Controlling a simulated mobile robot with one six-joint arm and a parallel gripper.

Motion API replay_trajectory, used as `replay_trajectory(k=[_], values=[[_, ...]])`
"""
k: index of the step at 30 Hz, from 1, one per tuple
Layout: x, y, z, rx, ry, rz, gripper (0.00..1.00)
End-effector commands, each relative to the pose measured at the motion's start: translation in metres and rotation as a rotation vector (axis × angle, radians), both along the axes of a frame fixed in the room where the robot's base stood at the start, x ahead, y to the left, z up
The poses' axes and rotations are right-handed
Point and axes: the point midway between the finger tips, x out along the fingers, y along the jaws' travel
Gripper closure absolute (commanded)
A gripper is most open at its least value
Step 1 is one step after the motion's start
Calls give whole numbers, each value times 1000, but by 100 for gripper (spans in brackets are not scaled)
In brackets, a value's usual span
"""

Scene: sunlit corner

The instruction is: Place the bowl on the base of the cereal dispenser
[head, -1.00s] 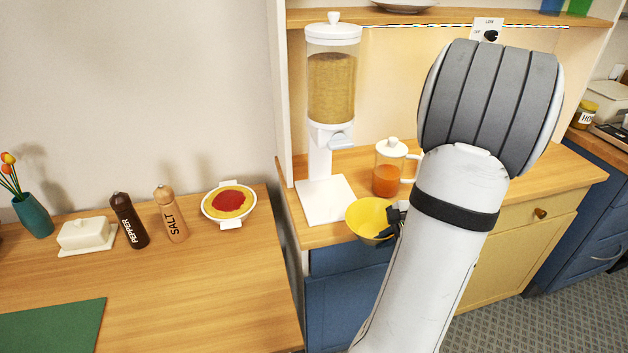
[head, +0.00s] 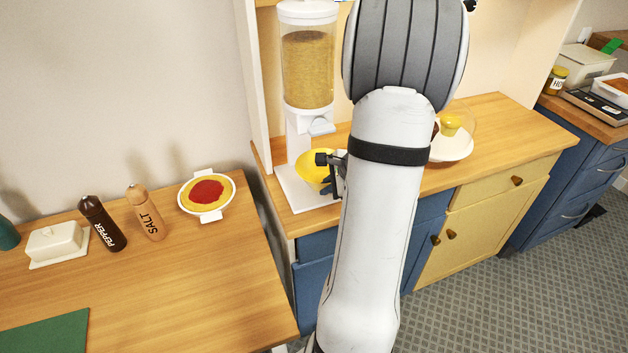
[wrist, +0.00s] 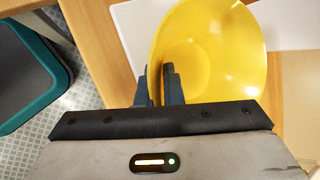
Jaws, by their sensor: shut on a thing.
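The yellow bowl (head: 313,167) is in my gripper (head: 332,172), at the white base (head: 297,195) of the cereal dispenser (head: 307,75). In the wrist view the bowl (wrist: 222,60) has its wall between the two dark fingers of my gripper (wrist: 160,84). The bowl overlaps the white base (wrist: 130,30) in both views. I cannot tell whether its underside touches the base or hangs just above it. The dispenser stands upright, with its spout above the bowl in the head view. My arm hides part of the counter to the right.
A white plate (head: 462,150) with a clear cover stands right of my arm on the wooden counter (head: 500,120). A side table (head: 170,285) at left holds a pie dish (head: 207,192), salt (head: 146,213) and pepper (head: 101,222) mills and a butter dish (head: 55,241). A teal bin (wrist: 28,75) shows in the wrist view.

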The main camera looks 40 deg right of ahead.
Motion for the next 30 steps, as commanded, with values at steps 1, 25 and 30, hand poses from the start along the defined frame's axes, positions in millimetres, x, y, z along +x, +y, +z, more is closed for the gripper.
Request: replay_trajectory(k=[1, 25, 30], values=[[4, 1, 1, 0, -1, 1, 100], [43, 13, -18, -1, -2, -1, 100], [43, 12, -18, 0, 1, -1, 84]])
